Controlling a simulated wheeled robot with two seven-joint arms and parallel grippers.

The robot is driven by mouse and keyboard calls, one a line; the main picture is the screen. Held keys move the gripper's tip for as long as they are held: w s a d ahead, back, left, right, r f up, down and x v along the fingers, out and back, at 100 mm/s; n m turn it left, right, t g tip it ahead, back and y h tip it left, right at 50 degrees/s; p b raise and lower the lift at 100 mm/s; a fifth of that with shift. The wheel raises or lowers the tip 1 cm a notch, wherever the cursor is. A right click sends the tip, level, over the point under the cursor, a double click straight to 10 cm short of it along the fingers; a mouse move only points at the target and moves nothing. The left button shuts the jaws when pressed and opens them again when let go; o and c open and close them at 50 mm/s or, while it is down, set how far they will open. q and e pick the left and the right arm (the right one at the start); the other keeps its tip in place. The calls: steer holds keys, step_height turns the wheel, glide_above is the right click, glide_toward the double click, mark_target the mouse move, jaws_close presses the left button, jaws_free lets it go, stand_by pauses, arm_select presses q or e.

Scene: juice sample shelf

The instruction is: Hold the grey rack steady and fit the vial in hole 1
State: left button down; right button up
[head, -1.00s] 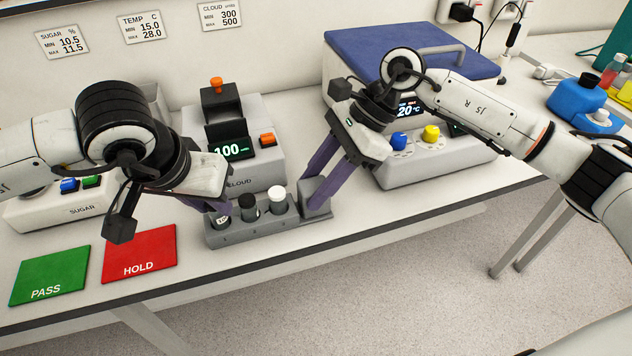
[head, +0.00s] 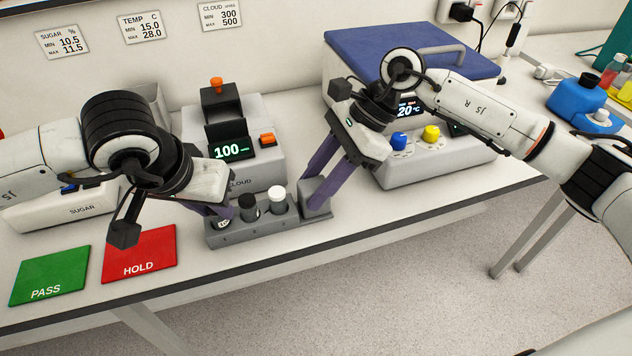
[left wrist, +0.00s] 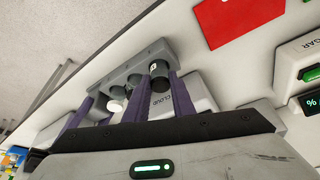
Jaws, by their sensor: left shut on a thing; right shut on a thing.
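The grey rack (head: 262,232) stands on the bench near its front edge; it also shows in the left wrist view (left wrist: 117,70). A black-capped vial (head: 248,203) and a white-capped vial (head: 278,196) stand in it. My right gripper (head: 316,198) is shut on the rack's right end. My left gripper (head: 226,212) is shut on a vial (head: 223,223) at the rack's left end. In the left wrist view this vial (left wrist: 157,68) shows a dark body and a pale label. Its lower end is hidden, so I cannot tell how deep it sits.
The red HOLD pad (head: 140,254) and green PASS pad (head: 49,276) lie left of the rack. The CLOUD device (head: 258,172) stands close behind it. A blue-lidded machine (head: 400,55) stands behind my right gripper. The bench's front edge is close.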

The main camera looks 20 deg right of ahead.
arm_select(q)
steer(key=c, duration=1.4)
jaws_free()
steer(key=shift+c, duration=0.2)
steer(key=v, duration=1.2)
